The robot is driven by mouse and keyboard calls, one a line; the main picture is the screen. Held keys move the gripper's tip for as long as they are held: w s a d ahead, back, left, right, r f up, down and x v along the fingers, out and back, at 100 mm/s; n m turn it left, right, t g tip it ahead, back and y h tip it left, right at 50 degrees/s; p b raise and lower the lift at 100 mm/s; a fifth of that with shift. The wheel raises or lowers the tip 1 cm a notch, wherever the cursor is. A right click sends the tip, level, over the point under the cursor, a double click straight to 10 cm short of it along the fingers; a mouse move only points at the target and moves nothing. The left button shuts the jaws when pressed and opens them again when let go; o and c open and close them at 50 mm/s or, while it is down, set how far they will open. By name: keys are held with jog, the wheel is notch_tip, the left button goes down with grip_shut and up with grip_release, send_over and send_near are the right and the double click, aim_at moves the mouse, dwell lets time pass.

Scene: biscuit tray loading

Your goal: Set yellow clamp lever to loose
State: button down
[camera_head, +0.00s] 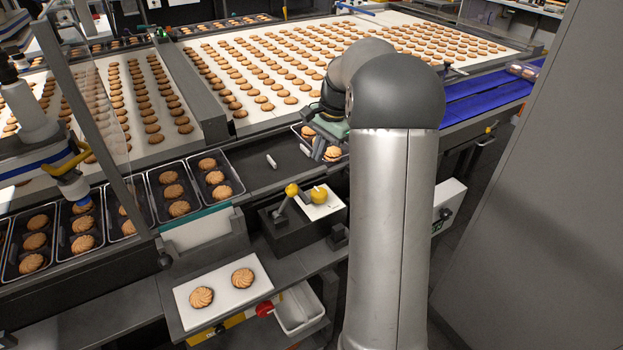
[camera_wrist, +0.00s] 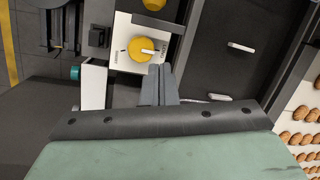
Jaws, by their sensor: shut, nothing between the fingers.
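A yellow round knob (camera_head: 319,194) sits on a white plate (camera_head: 310,212) on a dark box. In the wrist view the knob (camera_wrist: 139,50) has a white pointer directed to the picture's right. Labels stand left and right of it, too small to read surely. A yellow ball-topped lever (camera_head: 291,190) stands beside the plate, leaning up to the right; its ball (camera_wrist: 153,4) is cut by the wrist view's top edge. I cannot tell surely which is the clamp lever. My gripper (camera_wrist: 159,70) is shut and empty, its tips appearing just below the knob; contact is unclear. It also shows in the head view (camera_head: 326,150).
A tray of biscuits (camera_head: 215,178) and others stand left on the dark rail. A white board (camera_head: 222,290) with two biscuits lies in front. Biscuit belts (camera_head: 270,60) lie behind. A small black block (camera_head: 339,236) stands near the box. A grey panel (camera_head: 545,200) closes the right side.

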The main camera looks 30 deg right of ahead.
aim_at(285, 203)
jog(key=p+x, duration=0.1)
jog(key=x, duration=0.8)
jog(key=shift+a+f, duration=0.15)
jog(key=shift+a+p, duration=0.35)
jog(key=shift+p, duration=0.1)
jog(key=shift+s+a+r+p, duration=0.2)
jog(key=shift+s+a+r, duration=0.15)
jog(key=shift+a, duration=0.3)
jog(key=shift+s+a+r+p, duration=0.2)
jog(key=shift+s+a+r, duration=0.15)
jog(key=shift+a, duration=0.25)
